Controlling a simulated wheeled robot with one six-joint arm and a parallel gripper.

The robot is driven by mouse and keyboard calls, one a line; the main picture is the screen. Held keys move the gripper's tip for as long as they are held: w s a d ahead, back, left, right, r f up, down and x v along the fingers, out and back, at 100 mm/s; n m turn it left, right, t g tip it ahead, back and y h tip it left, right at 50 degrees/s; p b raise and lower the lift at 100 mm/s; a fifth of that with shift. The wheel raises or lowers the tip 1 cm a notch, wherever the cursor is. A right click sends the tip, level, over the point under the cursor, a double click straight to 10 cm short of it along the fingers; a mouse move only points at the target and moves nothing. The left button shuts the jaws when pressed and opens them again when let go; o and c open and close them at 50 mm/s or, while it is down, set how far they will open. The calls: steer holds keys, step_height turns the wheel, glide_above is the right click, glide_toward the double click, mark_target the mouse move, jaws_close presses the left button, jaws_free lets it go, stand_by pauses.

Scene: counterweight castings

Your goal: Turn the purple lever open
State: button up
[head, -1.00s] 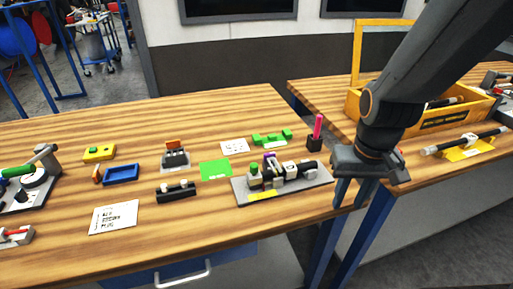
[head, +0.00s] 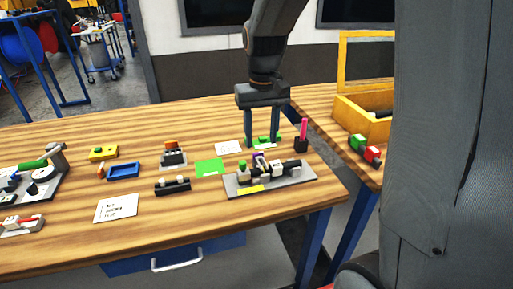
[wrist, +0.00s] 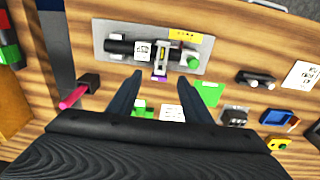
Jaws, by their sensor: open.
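The purple lever (head: 258,156) is a small piece on a valve assembly mounted on a grey plate (head: 296,181) near the right end of the bench. In the wrist view the lever (wrist: 159,77) stands at the near edge of the plate (wrist: 122,62), beside a white and black body. My gripper (head: 262,145) points down just behind the assembly and is open and empty. In the wrist view my gripper (wrist: 160,79) has its fingertips on either side of the lever in the picture. I cannot tell how high the tips are above it.
A pink peg in a dark block (head: 302,136) stands right of my gripper. A green piece (wrist: 141,108) lies below the fingers, with a green mat (head: 210,167) to the left. A dark two-knob block (head: 172,184) sits left of the plate. The front bench strip is clear.

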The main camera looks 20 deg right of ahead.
steer(key=shift+w+r+g, duration=0.15)
steer(key=shift+w+r, duration=0.2)
steer(key=shift+w, duration=0.25)
steer(key=shift+w+r+g, duration=0.15)
steer(key=shift+w+r, duration=0.15)
steer(key=shift+w, duration=0.3)
steer(key=shift+w+f, duration=0.1)
steer(key=shift+f, duration=0.05)
steer(key=shift+f+p, duration=0.9)
steer(key=shift+f, duration=2.7)
steer(key=c, duration=1.1)
steer(key=shift+o, duration=0.2)
